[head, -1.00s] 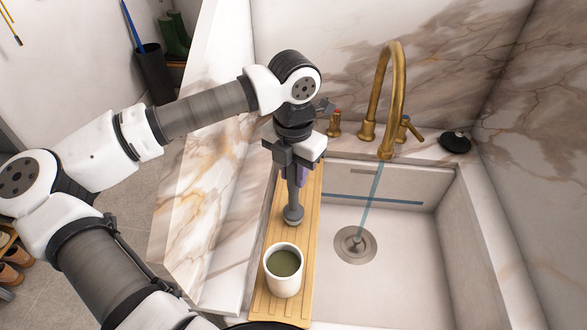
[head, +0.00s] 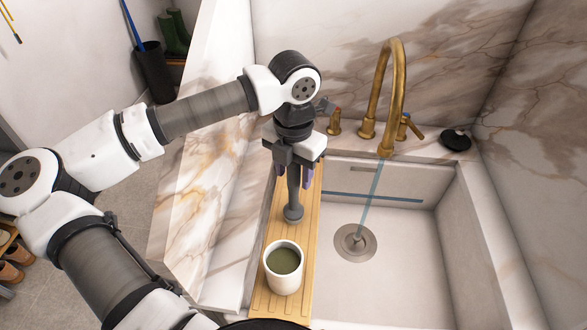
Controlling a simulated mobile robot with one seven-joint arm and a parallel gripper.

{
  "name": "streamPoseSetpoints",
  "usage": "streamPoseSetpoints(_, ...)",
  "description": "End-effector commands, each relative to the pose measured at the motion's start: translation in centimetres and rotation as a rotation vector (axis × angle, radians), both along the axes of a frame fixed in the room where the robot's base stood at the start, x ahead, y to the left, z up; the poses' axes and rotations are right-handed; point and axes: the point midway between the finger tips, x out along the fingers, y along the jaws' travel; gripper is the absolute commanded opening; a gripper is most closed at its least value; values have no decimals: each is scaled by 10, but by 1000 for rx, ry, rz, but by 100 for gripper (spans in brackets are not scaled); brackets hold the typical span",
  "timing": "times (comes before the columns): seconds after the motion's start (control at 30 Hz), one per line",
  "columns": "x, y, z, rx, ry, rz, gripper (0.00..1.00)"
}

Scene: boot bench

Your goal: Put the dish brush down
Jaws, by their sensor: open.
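The dish brush (head: 293,198) is grey, with a long handle and a round head. It stands upright, head down, on the wooden board (head: 271,304) along the left side of the sink. My gripper (head: 296,178) points down over the board, its purple-tipped fingers spread around the upper handle. The fingers are open, and a gap shows between the handle and the right finger. The top of the handle is hidden by the gripper body.
A white cup (head: 283,270) with dark green contents stands on the board in front of the brush. The sink basin (head: 400,260) lies to the right, with water running from the brass faucet (head: 396,90). A black stopper (head: 455,140) lies on the back ledge.

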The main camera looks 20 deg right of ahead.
Motion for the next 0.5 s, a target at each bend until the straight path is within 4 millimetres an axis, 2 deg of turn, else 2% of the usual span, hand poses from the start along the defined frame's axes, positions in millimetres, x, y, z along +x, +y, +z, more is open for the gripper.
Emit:
streamPoseSetpoints(0.17,1,0,26,0,-5,1,46)
streamPoseSetpoints(0.5,1,0,98,0,-4,1,46)
